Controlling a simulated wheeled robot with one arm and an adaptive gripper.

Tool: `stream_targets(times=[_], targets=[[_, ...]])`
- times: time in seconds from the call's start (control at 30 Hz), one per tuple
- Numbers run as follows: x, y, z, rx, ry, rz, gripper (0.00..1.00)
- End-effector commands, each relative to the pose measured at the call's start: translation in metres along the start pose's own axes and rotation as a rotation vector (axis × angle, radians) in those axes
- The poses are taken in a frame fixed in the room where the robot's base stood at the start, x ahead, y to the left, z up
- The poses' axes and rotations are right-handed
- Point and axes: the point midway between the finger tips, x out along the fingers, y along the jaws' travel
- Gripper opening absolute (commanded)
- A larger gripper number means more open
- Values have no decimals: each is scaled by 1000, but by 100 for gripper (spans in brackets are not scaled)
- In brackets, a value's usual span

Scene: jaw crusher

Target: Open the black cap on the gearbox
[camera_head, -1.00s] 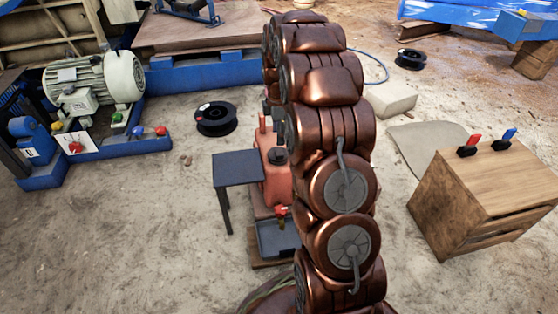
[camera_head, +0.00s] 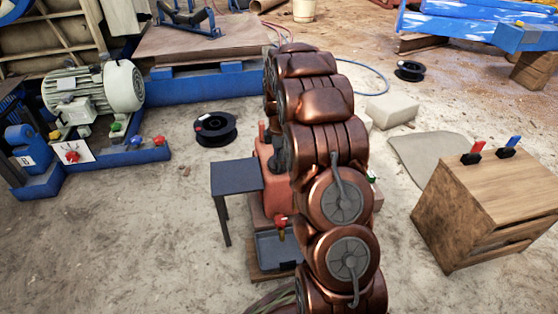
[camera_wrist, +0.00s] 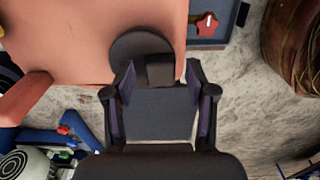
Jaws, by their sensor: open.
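The salmon-red gearbox (camera_head: 264,160) stands behind my arm in the head view, which hides most of it. In the wrist view the gearbox (camera_wrist: 85,40) fills the upper left. Its black cap (camera_wrist: 128,46) shows there as a round dark disc with a raised block (camera_wrist: 160,70) on it. My gripper (camera_wrist: 160,78) is open, with one finger on each side of the raised block. I cannot tell whether the fingers touch it. My arm hides the gripper in the head view.
A small dark table (camera_head: 235,176) stands left of the gearbox. A grey tray (camera_head: 277,250) with a red-handled valve (camera_head: 281,222) is in front. A wooden cabinet (camera_head: 480,200) with red and blue switches stands right. A black spool (camera_head: 215,129) lies on the floor. Open floor is at left front.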

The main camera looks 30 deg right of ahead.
Motion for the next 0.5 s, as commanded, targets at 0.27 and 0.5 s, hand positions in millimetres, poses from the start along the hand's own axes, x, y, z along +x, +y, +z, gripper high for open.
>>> stream_targets(times=[0.27, 0.5], targets=[[-1, 0, 0, 0, 0, 0, 36], [-1, 0, 0, 0, 0, 0, 11]])
